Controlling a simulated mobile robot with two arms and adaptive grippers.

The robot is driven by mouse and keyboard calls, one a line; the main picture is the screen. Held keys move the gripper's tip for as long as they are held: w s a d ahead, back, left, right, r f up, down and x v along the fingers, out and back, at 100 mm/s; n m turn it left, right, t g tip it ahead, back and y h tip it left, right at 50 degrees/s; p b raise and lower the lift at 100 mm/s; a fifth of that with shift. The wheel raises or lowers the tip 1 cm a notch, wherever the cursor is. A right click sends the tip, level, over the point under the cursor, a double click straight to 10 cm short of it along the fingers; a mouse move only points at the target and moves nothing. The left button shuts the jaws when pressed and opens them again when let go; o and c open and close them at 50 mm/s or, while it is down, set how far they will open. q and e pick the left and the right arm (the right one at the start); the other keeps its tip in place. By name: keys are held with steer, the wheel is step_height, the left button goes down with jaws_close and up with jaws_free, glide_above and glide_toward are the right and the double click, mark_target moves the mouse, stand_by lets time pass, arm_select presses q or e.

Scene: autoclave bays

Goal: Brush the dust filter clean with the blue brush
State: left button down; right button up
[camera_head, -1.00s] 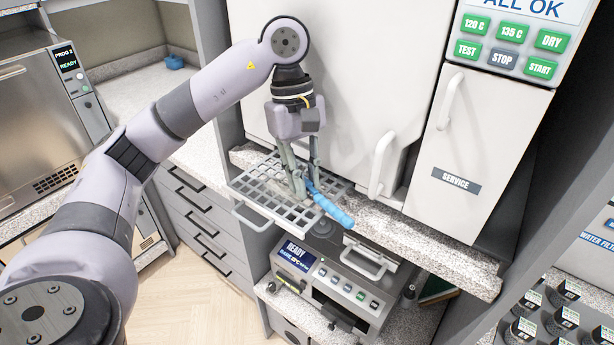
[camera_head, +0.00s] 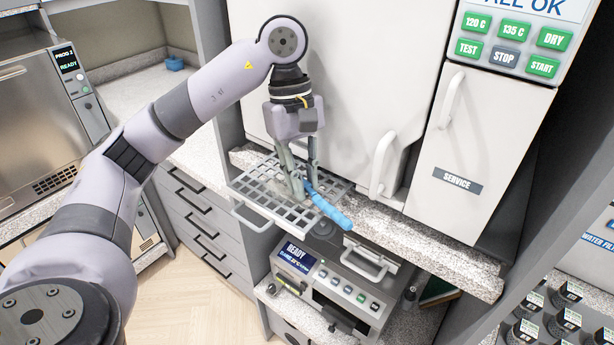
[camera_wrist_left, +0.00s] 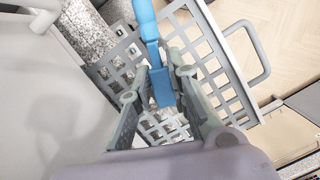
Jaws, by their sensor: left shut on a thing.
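The blue brush (camera_head: 328,208) is held in my left gripper (camera_head: 302,190), which points down and is shut on it. Its handle sticks out to the lower right in the head view. In the left wrist view the blue brush (camera_wrist_left: 150,45) runs from the top edge down between the fingers (camera_wrist_left: 158,95). The dust filter is a grey grid panel (camera_head: 262,185) with a handle, drawn out flat from below the large white door. A pale dusty patch (camera_head: 290,188) shows on the grid by the fingertips. Bristle contact is hidden by the fingers. My right gripper is not in view.
The white door with its handle (camera_head: 382,165) stands close behind the gripper. A service panel (camera_head: 470,150) is at right. A granite ledge (camera_head: 420,245) runs beside the grid, with a small machine (camera_head: 330,285) on a lower shelf. Open floor (camera_head: 190,300) lies at lower left.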

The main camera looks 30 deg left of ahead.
arm_select(q)
steer(key=shift+s, duration=0.2)
steer(key=p+v, duration=0.4)
steer(key=d+p+v, duration=0.1)
steer(key=p+v, duration=0.1)
steer(key=v, duration=0.1)
steer(key=shift+s+d+r, duration=0.1)
steer(key=shift+s+d, duration=0.05)
steer(key=shift+s, duration=0.15)
stand_by(0.5)
steer(key=shift+s, duration=0.1)
